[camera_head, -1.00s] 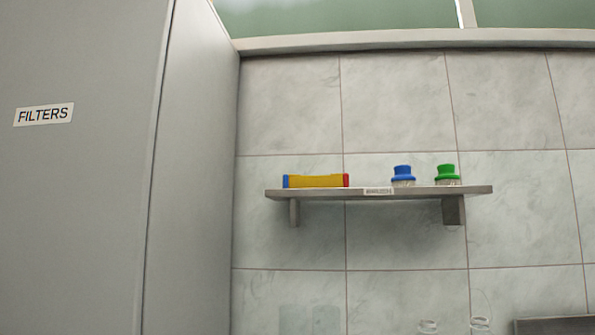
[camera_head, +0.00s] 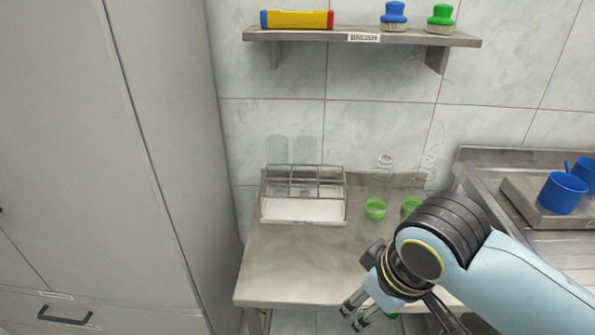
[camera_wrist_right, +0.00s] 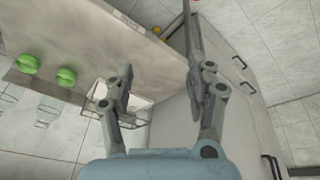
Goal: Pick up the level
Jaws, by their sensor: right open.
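The level (camera_head: 298,19) is a yellow bar with a blue left end and a red right end. It lies lengthwise on the wall shelf at the top of the head view. My right gripper (camera_head: 352,313) is low in the head view, over the front of the steel table, well below and to the right of the level. In the right wrist view its two fingers (camera_wrist_right: 158,88) are spread apart with nothing between them. I cannot clearly make out the level in the wrist view. My left gripper is not in view.
A blue brush (camera_head: 394,17) and a green brush (camera_head: 440,19) stand on the shelf (camera_head: 300,36), right of the level. The table (camera_head: 290,265) holds a wire rack (camera_head: 345,207) and green-based clear bottles (camera_head: 375,208). A grey cabinet (camera_head: 150,120) stands left; blue cups (camera_head: 562,194) are right.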

